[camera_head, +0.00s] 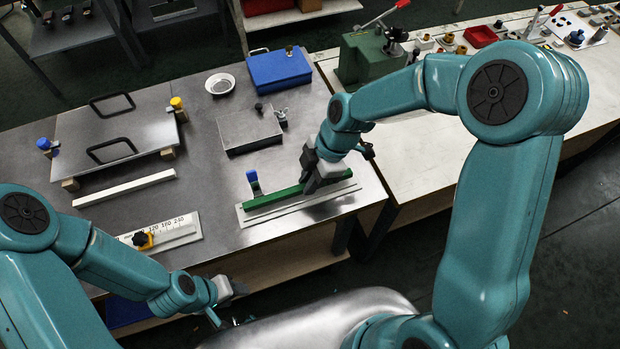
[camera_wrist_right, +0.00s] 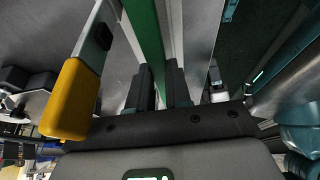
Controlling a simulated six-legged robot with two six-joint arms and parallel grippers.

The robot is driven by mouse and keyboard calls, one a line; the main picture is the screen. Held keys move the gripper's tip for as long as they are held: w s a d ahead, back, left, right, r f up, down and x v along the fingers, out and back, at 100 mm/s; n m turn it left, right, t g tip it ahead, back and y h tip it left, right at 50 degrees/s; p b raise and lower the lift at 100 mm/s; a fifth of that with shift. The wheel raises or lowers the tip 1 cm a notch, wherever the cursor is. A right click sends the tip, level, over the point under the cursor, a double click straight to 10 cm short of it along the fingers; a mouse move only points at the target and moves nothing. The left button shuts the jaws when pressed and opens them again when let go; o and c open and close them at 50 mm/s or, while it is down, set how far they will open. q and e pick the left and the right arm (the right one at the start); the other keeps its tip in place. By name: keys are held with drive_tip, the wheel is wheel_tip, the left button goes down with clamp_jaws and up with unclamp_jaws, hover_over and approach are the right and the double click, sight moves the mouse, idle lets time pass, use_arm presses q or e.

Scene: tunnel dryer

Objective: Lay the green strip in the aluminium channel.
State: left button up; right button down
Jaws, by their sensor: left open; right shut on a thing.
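The long green strip (camera_head: 272,199) is above the pale aluminium channel (camera_head: 290,208) at the front edge of the steel table. I cannot tell whether it is seated in the channel or just over it. My right gripper (camera_head: 318,182) is shut on the strip near its right end. In the right wrist view the strip (camera_wrist_right: 147,35) runs between the two dark fingers (camera_wrist_right: 157,88). The fingers hide part of the strip and channel. My left gripper (camera_head: 232,290) is open and empty, low in front of the table edge, apart from the strip.
A blue-capped post (camera_head: 252,179) stands close to the strip's left end. A white bar (camera_head: 124,188) and a ruler block (camera_head: 175,232) lie to the left. Behind are a handled plate (camera_head: 115,130), a square plate (camera_head: 249,128), a dish (camera_head: 220,84) and a blue box (camera_head: 279,70).

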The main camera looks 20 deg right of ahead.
drive_tip(key=shift+s+f+b, duration=0.1)
drive_tip(key=shift+f+b, duration=0.2)
drive_tip(key=shift+b, duration=0.05)
drive_tip(key=c, duration=1.1)
unclamp_jaws()
drive_tip(key=shift+o, duration=0.2)
wheel_tip(320, 180, up, 2)
drive_tip(key=p, duration=0.2)
drive_tip(key=shift+r+p, duration=0.1)
drive_tip(key=shift+p, duration=0.25)
drive_tip(key=shift+w+d+r+b, duration=0.2)
drive_tip(key=shift+d+r+b, duration=0.3)
drive_tip(key=shift+r+b, duration=0.15)
drive_tip(key=v, duration=0.9)
drive_tip(key=shift+r+b, duration=0.3)
drive_tip(key=shift+b, duration=0.05)
drive_tip(key=shift+s+d, duration=0.1)
